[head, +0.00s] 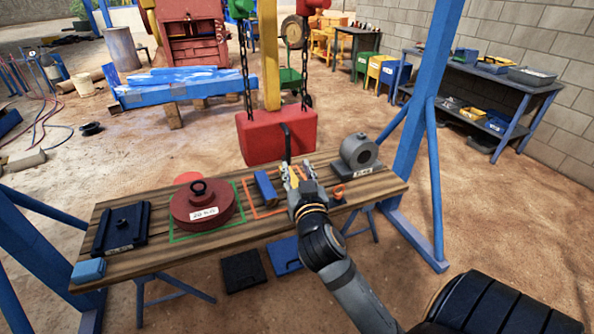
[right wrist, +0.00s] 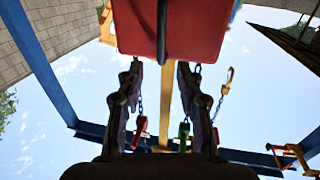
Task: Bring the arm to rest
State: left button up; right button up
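My right gripper (head: 297,173) is above the wooden workbench, in front of the red block (head: 262,143). In the right wrist view, its two fingers (right wrist: 160,70) stand apart with an empty gap between them. The red block (right wrist: 185,25) and its black bar-like handle (right wrist: 161,30) show beyond the fingertips. The handle (head: 287,140) runs down the block's front towards the gripper in the head view; I cannot tell whether they touch. My left gripper is not in view.
Blue frame posts (head: 415,110) stand at both sides. Chains (head: 246,75) hang above the red block.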

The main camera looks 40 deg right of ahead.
dwell(0.4)
notch_tip(320, 180, down, 30)
jog(key=w+n+g+y+p, duration=0.1)
jog(key=w+n+g+y, duration=0.1)
jog(key=n+g+y, duration=0.25)
jog(key=s+a+f+g, duration=0.1)
jog(key=s+f+g, duration=0.4)
jog(key=f, duration=0.9)
jog(key=s+a+f+g+y+p, duration=0.1)
jog(key=s+f+g+y, duration=0.1)
jog(key=s+f, duration=1.45)
jog(key=s+a+f+g, duration=0.1)
jog(key=s+f+g, duration=0.1)
jog(key=s, duration=0.7)
jog(key=s+a+f+g, duration=0.1)
jog(key=s+f, duration=0.3)
jog(key=s, duration=0.6)
jog(key=shift+f+n+g, duration=0.3)
jog(key=shift+n+g, duration=0.05)
jog(key=shift+n, duration=0.1)
jog(key=shift+c, duration=0.2)
